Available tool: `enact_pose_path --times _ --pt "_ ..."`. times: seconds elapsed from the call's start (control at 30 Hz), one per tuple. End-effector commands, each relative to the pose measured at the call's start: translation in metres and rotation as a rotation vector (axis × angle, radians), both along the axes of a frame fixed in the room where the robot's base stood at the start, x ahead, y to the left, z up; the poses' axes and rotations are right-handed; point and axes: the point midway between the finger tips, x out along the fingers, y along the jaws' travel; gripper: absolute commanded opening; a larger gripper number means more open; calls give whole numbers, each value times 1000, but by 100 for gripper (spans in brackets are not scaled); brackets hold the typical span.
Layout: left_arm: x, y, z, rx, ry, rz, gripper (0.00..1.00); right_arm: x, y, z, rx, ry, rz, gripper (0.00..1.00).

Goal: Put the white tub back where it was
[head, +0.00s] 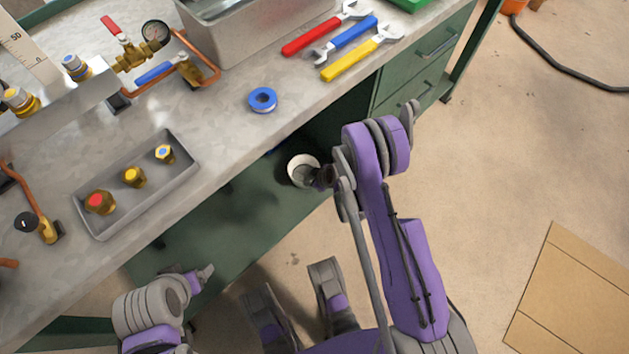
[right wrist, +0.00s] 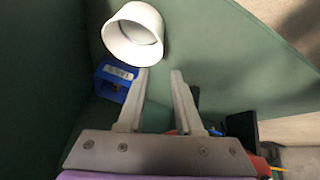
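The white tub (head: 303,170) stands on the green lower shelf under the workbench. It also shows in the right wrist view (right wrist: 133,36), its open mouth facing the camera. My right gripper (head: 326,178) reaches in under the bench edge beside the tub. In the right wrist view its two fingers (right wrist: 160,72) are apart with nothing between them. The tub is just past the left fingertip; I cannot tell whether they touch. My left gripper (head: 205,272) is low in front of the bench, and its opening cannot be made out.
A blue box (right wrist: 116,79) is near the tub, and a dark object (right wrist: 242,128) is right of the fingers. The bench top (head: 225,135) overhangs the shelf. It holds a grey tray (head: 185,185) of fittings, blue tape (head: 262,100) and wrenches. Cardboard (head: 575,295) lies on the floor.

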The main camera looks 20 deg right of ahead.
Motion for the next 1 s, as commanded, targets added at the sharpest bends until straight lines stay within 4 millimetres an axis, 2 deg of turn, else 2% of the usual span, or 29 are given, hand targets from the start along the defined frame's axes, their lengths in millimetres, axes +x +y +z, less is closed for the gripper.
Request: enact_pose_path --times 0.17,0.27,0.4,0.47,0.6,0.7,0.9,1.0 --pt "0 0 0 0 0 0 78 1 4 48 12 27 -48 34" --pt "0 0 0 0 0 0 78 -3 7 91 22 54 -99 34" --pt "0 0 0 0 0 0 78 -19 12 150 38 93 -179 34" --pt "0 0 0 0 0 0 78 -30 14 173 43 107 -215 34" --pt "0 0 0 0 0 0 78 -61 17 222 55 137 -298 34" --pt "0 0 0 0 0 0 78 -88 19 252 61 157 -358 34" --pt "0 0 0 0 0 0 78 -152 20 294 74 188 -481 34" --pt "0 0 0 0 0 0 78 -184 20 307 80 199 -540 34"
